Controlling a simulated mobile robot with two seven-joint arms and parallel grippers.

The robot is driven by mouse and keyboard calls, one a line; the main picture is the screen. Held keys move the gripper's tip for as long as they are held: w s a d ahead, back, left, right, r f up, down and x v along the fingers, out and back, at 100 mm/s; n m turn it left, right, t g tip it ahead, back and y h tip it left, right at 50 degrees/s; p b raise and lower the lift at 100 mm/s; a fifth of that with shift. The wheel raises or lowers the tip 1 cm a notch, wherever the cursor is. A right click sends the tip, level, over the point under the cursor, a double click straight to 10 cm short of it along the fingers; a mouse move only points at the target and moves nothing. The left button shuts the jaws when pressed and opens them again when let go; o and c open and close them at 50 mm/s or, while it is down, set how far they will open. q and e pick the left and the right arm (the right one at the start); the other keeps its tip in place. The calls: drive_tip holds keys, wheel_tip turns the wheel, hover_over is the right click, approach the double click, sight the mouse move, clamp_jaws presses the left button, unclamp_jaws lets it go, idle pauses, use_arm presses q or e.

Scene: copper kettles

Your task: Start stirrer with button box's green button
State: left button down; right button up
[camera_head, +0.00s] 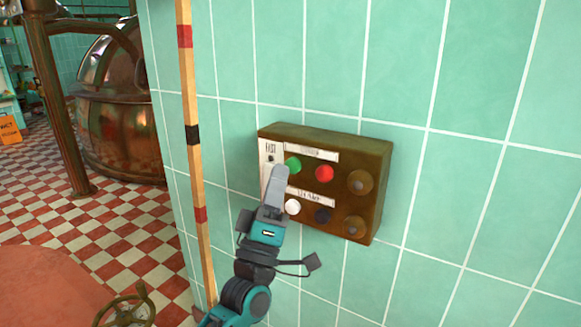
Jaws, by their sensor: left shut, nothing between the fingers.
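The button box (384,160) is a brown metal box on the green tiled wall, right of the picture's middle. Its green button (292,165) is at the upper left of its face, beside a red button (325,173). A white button (292,207) and a dark button (322,215) sit below, with two round knobs at the right. My left gripper (280,169) is shut and empty, its fingertips just below and left of the green button. I cannot tell whether they touch the box. The stirrer is not recognisable in view. My right gripper is not in view.
A striped wooden pole (193,160) stands against the wall, left of my left arm. A copper kettle (118,135) and a dark pipe column are at the back left. A handwheel (126,312) is at the bottom left. The wall right of the box is clear.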

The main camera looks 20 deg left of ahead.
use_arm(q)
drive_tip(key=shift+w, duration=0.3)
drive_tip(key=shift+w+d, duration=0.1)
drive_tip(key=shift+w, duration=0.35)
idle(0.6)
idle(0.3)
drive_tip(key=shift+s, duration=0.9)
drive_tip(key=shift+p, duration=0.3)
drive_tip(key=s, duration=0.1)
drive_tip(key=s+p, duration=0.1)
drive_tip(key=s, duration=0.1)
drive_tip(key=s+a, duration=0.1)
drive_tip(key=s, duration=0.1)
drive_tip(key=shift+p, duration=0.3)
drive_tip(key=shift+d+f, duration=0.1)
